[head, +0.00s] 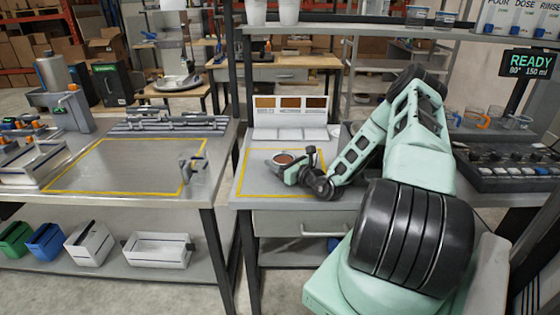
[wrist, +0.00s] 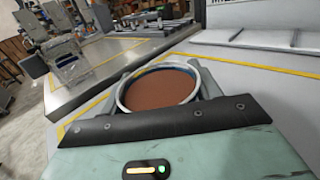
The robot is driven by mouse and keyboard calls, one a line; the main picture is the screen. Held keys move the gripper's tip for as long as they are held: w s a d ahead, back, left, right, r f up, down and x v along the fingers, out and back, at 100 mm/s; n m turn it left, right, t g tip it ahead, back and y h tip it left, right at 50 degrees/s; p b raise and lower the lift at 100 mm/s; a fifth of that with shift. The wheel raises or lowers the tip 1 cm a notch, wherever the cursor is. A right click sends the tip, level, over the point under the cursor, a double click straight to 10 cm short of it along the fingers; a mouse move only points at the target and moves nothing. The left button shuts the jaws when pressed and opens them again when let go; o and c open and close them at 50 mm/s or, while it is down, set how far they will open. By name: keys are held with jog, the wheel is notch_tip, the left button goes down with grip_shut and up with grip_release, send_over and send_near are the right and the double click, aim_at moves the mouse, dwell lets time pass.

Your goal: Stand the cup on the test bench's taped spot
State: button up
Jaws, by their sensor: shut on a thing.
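The cup (wrist: 158,88) has a pale rim and brown contents and looks roughly upright. It also shows in the head view (head: 283,158). My gripper (head: 290,170) is shut on the cup, with one finger on each side of it in the wrist view. The cup is over the yellow-taped spot (head: 240,178) on the middle bench (head: 262,202). I cannot tell whether its base touches the surface. The cup's lower part is hidden by my gripper.
A board with brown swatches (head: 290,110) stands behind the taped spot. The left bench (head: 120,175) has another yellow-taped area and a small stand (head: 187,172). A keyed panel (head: 510,170), clear cups (head: 475,118) and a READY display (head: 530,65) are at right.

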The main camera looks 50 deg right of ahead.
jog(key=o, duration=1.2)
jog(key=shift+f, duration=0.1)
jog(key=shift+c, duration=0.2)
